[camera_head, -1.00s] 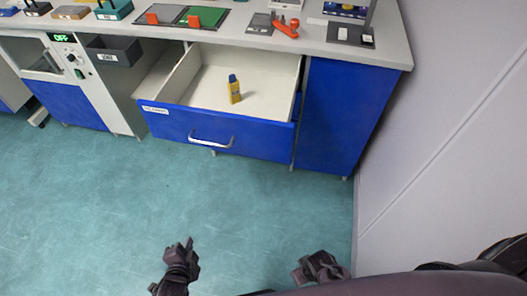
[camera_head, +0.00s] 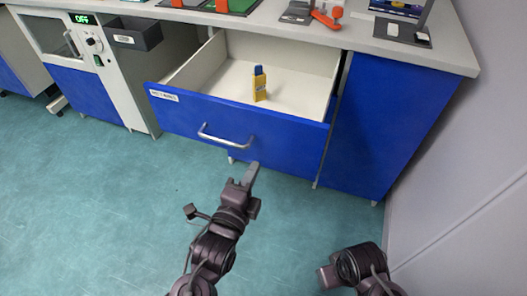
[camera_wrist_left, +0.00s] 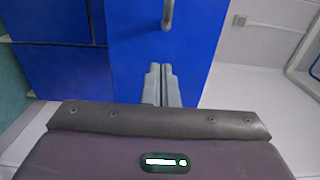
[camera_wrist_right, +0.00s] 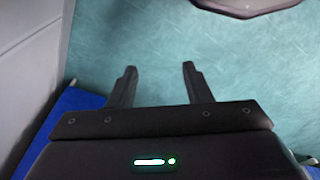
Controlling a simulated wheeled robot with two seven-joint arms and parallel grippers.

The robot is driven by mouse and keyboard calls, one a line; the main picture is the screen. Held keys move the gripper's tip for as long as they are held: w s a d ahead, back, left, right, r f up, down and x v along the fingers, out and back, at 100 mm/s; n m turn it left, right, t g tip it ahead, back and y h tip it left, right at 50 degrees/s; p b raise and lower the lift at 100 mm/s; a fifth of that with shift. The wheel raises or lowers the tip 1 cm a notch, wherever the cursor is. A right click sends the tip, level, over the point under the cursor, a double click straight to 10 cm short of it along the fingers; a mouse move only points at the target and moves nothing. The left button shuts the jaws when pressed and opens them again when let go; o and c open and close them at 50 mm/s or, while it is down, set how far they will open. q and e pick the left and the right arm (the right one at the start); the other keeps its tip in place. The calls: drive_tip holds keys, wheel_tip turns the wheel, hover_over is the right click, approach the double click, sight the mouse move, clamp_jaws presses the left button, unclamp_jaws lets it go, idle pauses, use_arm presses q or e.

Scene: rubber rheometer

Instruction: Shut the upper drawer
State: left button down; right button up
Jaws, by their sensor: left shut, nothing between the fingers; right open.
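The upper drawer (camera_head: 285,141) stands pulled out below the worktop, with a blue front, a pale interior and a label at its left end. Its silver bar handle (camera_head: 226,140) is on the front, and it also shows at the top of the left wrist view (camera_wrist_left: 168,14). A yellow bottle (camera_head: 259,90) with a dark blue cap stands upright inside. My left gripper (camera_head: 250,174) is shut and empty, in front of the drawer and apart from the handle in the head view. My right gripper (camera_wrist_right: 158,75) is open and empty above the floor, lower right in the head view (camera_head: 326,276).
The worktop (camera_head: 445,60) above carries an orange tool (camera_head: 326,18) and other items. A dark bin (camera_head: 136,35) hangs left of the drawer, beside an appliance with a green display. A blue cabinet (camera_head: 375,120) and a pale wall stand right. The floor in front is clear.

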sight(268, 142)
use_arm(q)
drive_tip(key=x, duration=0.7)
drive_tip(key=shift+f+b, duration=0.1)
drive_tip(key=shift+b, duration=0.3)
use_arm(e)
drive_tip(key=shift+w+a+f+t, duration=0.3)
drive_tip(key=shift+a+t, duration=0.1)
drive_tip(key=shift+a, duration=0.15)
